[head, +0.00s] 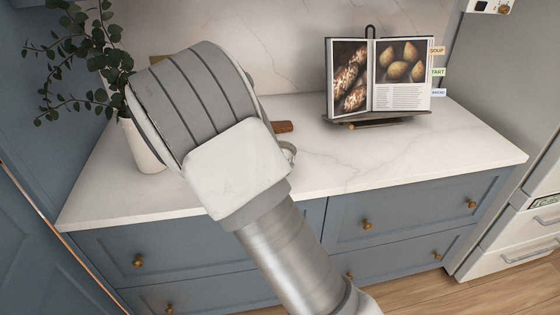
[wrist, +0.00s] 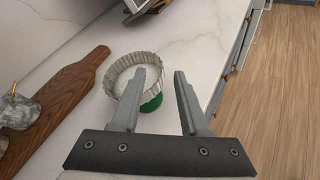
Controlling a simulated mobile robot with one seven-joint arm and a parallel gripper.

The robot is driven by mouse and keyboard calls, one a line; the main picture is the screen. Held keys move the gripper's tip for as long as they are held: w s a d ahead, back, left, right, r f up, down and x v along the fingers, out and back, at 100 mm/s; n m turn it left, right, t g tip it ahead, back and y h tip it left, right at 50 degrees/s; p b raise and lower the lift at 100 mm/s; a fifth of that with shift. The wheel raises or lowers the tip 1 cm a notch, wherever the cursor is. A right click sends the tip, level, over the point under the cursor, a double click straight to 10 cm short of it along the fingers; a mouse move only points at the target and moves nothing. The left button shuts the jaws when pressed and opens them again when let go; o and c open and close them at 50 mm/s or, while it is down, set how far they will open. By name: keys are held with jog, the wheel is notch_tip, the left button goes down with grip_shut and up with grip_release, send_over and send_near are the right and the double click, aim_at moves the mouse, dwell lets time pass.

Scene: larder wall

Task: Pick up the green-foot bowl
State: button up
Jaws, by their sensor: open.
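The green-foot bowl (wrist: 114,77) shows in the wrist view, with a pale, fluted rim, a light inside and a green foot (wrist: 152,104) at its lower right. It is on the marble counter. My gripper (wrist: 159,72) is open, and nothing is held between its fingers. The left finger overlaps the bowl's right side in the picture and hides part of it; I cannot tell whether they touch. The right finger is clear of the bowl. In the head view my arm hides the gripper and most of the bowl; a small curved edge (head: 291,152) shows beside it.
A dark wooden board (wrist: 62,98) lies left of the bowl, with a marbled item (wrist: 18,110) at its left. A cookbook on a stand (head: 378,80) is at the back right. A plant in a white vase (head: 143,148) stands left. The counter's front right (head: 430,155) is clear.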

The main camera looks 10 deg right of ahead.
jog(key=x, duration=0.2)
jog(key=shift+w+d+f, duration=0.15)
jog(key=shift+w+d, duration=0.05)
jog(key=shift+w, duration=0.05)
jog(key=shift+s, duration=0.1)
grip_shut()
jog(key=shift+a, duration=0.1)
dwell(0.9)
